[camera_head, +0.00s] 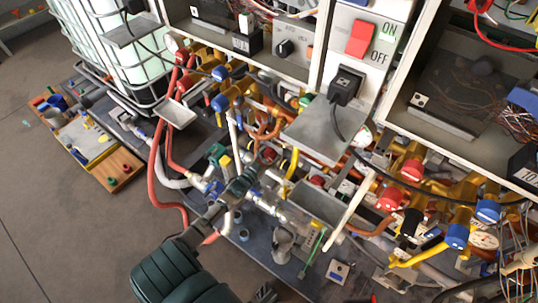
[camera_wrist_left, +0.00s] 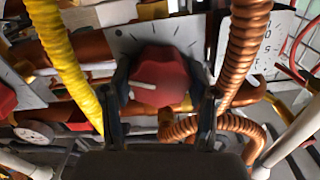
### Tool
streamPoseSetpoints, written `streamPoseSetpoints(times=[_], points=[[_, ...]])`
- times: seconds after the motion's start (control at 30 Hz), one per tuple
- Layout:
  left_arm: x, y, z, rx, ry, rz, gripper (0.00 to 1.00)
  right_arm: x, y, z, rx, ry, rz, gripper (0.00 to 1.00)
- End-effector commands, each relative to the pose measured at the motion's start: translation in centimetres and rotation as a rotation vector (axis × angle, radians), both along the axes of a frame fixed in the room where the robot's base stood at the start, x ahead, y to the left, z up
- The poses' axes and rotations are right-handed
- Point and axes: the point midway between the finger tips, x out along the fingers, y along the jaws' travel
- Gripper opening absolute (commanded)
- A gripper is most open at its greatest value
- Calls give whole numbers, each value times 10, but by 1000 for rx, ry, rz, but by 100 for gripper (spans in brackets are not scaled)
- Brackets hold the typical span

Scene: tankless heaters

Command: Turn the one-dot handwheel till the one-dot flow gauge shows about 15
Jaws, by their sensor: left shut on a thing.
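A red round knob (camera_wrist_left: 160,78) with a white pointer line sits in front of a grey plate with dark scale marks, in the left wrist view. The pointer points left. My left gripper (camera_wrist_left: 162,98) has one dark finger on each side of this knob and is shut on it. In the head view my left gripper (camera_head: 248,174) reaches up into the pipework, and its fingertips are partly hidden there. My right gripper is not in view.
A yellow hose (camera_wrist_left: 65,55) and a copper corrugated pipe (camera_wrist_left: 245,45) run close beside the fingers. Another red knob (camera_wrist_left: 5,98) is at the left edge. In the head view a grey shelf plate (camera_head: 312,135) juts out near the gripper. Open floor (camera_head: 75,225) lies left.

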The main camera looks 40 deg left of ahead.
Motion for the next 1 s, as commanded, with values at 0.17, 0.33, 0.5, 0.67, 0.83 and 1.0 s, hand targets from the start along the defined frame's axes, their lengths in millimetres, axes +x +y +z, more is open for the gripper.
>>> streamPoseSetpoints(times=[0.17, 0.33, 0.5, 0.67, 0.83, 1.0], points=[[0, 0, 1, 143, 19, 3, 24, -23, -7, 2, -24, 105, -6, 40], [-1, -1, 0, 304, 36, 2, 24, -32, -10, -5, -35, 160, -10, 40], [-1, -1, -2, 465, 57, 1, 24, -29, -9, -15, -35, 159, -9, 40], [-1, -2, -3, 614, 73, 1, 24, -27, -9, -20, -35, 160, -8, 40], [-1, -3, -4, 754, 89, -1, 24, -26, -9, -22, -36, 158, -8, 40], [-1, -3, -5, 868, 102, -2, 24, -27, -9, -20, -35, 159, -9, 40]])
